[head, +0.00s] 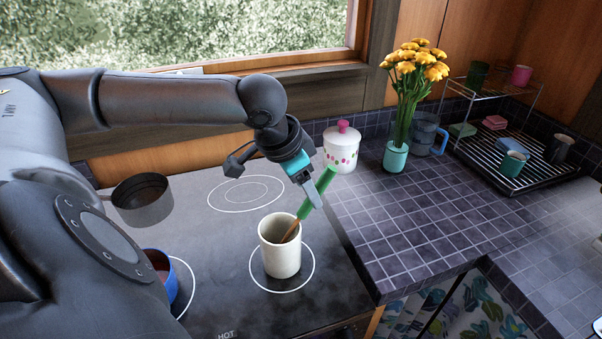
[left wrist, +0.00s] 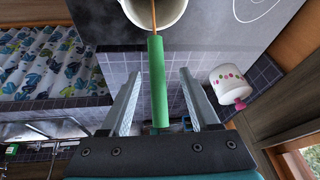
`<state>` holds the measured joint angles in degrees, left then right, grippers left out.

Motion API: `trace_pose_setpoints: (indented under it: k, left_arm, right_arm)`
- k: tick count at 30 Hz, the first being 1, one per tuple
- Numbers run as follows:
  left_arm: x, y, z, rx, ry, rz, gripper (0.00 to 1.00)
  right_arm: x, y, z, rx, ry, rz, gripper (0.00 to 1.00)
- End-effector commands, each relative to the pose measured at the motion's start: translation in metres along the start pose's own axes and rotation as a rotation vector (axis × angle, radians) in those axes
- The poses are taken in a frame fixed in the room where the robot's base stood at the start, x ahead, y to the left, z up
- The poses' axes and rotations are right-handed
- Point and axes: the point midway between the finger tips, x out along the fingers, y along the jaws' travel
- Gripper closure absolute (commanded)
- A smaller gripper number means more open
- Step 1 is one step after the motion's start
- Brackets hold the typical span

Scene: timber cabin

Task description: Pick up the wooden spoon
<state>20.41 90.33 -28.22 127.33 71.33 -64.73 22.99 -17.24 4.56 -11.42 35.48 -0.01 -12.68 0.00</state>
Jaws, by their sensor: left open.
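The wooden spoon has a green handle (head: 318,194) and a brown wooden shaft, and leans up out of a cream crock (head: 280,256) on the stovetop. Its lower end is hidden inside the crock. My left gripper (head: 317,190) is at the upper part of the green handle. In the left wrist view the handle (left wrist: 157,80) lies between the two open fingers of the gripper (left wrist: 158,90), with a gap on each side. The crock (left wrist: 155,12) shows at the top there. My right gripper is not in view.
A dark pot (head: 142,200) and a blue pot (head: 162,272) are on the left of the stove. A dotted white jar (head: 341,150), a vase of yellow flowers (head: 396,158) and a dish rack (head: 515,150) stand behind and right. The tiled counter's front is clear.

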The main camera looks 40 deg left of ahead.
Motion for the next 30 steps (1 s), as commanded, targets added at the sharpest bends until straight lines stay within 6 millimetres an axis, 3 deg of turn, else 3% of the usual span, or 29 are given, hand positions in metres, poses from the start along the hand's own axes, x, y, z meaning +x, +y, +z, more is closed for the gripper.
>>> trace_pose_setpoints:
  k: [10, 21, 30]
  left_arm:
    - [0.023, 0.001, 0.0, -0.001, 0.0, 0.001, 0.38]
    - [0.065, 0.004, 0.001, 0.0, 0.0, 0.001, 0.38]
    - [0.067, 0.004, 0.001, 0.002, 0.0, -0.001, 0.4]
  right_arm:
    - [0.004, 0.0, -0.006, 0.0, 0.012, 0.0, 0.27]
    - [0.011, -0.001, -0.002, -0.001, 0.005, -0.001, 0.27]
    - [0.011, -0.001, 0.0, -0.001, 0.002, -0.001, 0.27]
